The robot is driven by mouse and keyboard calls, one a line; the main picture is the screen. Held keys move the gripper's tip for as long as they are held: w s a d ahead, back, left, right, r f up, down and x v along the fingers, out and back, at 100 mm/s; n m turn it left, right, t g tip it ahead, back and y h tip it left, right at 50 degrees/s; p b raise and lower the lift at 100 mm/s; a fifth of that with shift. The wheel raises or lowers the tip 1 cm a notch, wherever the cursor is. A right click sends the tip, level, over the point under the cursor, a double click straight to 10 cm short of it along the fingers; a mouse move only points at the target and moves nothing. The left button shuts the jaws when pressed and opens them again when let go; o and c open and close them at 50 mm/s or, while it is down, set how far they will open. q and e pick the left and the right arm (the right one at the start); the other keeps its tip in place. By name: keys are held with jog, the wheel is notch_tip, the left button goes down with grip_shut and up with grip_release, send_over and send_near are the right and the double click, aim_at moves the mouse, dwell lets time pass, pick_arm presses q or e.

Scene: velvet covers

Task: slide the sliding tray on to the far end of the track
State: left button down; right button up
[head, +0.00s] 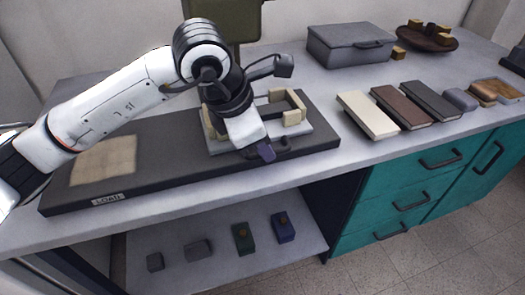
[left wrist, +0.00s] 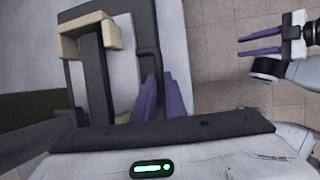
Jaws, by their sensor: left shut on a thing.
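The sliding tray (head: 298,134) is light grey, with cream corner blocks and dark bars on it. It sits toward the right end of the long dark track (head: 165,150), whose left end carries a LOAD label (head: 112,199). My left gripper (head: 266,153) is at the tray's front edge, partly hiding it. In the left wrist view its purple fingers (left wrist: 160,95) are shut on the tray's dark handle (left wrist: 148,65). My right gripper (left wrist: 260,42) shows only in the left wrist view, at the upper right, with its fingers apart and empty.
A beige square (head: 105,160) lies on the track's left part. Right of the track are a cream book-like block (head: 367,115), brown and dark ones, a grey case (head: 350,45) and a brown bowl (head: 427,38). Small boxes stand on the shelf (head: 215,262) below.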

pick_arm(q)
jog(key=shift+d+r, duration=0.1)
jog(key=shift+d, duration=0.15)
jog(key=c, duration=1.8)
grip_release()
jog(key=shift+w+d, duration=0.1)
jog(key=v, duration=1)
jog(key=shift+r, duration=0.1)
